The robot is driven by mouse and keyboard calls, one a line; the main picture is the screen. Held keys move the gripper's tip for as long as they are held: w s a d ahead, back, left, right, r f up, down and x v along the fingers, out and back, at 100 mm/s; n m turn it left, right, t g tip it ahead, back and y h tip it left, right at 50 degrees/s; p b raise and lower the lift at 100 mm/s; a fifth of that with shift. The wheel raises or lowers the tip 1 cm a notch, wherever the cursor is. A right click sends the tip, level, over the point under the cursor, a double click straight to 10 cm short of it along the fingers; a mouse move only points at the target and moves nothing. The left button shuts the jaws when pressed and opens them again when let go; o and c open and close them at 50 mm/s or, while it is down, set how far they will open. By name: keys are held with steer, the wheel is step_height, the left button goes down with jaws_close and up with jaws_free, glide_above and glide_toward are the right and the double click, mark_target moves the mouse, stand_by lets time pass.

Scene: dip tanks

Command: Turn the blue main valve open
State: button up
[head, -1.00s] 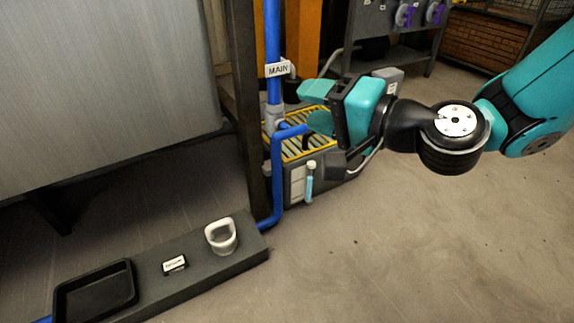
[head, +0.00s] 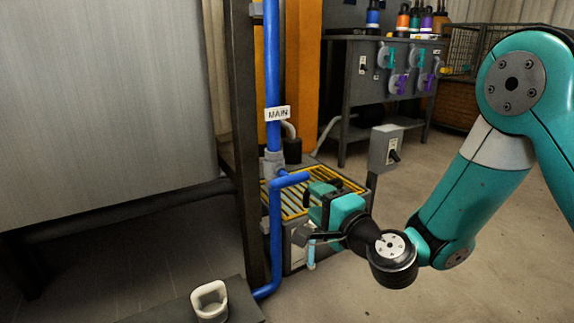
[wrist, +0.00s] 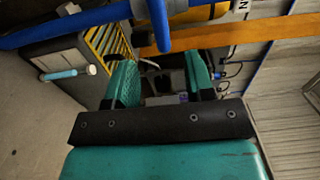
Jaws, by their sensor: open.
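The blue main valve's lever (head: 292,179) sticks out to the right, across the upright blue pipe, just below a grey fitting (head: 273,163) and the white MAIN tag (head: 278,114). In the wrist view the lever (wrist: 158,22) points down from the pipe towards the gap between my fingers. My gripper (head: 316,205) is open and empty, just right of and below the lever's end in the head view. Its two teal fingers show in the wrist view (wrist: 162,78). Whether a finger touches the lever cannot be told.
A yellow-striped grating (head: 345,184) on a grey box lies behind and below my gripper. A grey switch box (head: 385,148) on a post stands to the right. A large grey tank (head: 110,90) and dark post (head: 243,150) are on the left. Open floor (head: 450,300) lies at the right.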

mark_target(293, 182)
steer(key=p+x, duration=0.8)
steer(key=x, duration=0.3)
steer(key=shift+a, duration=0.25)
steer(key=shift+w+a, duration=0.25)
steer(key=shift+w, duration=0.25)
jaws_close()
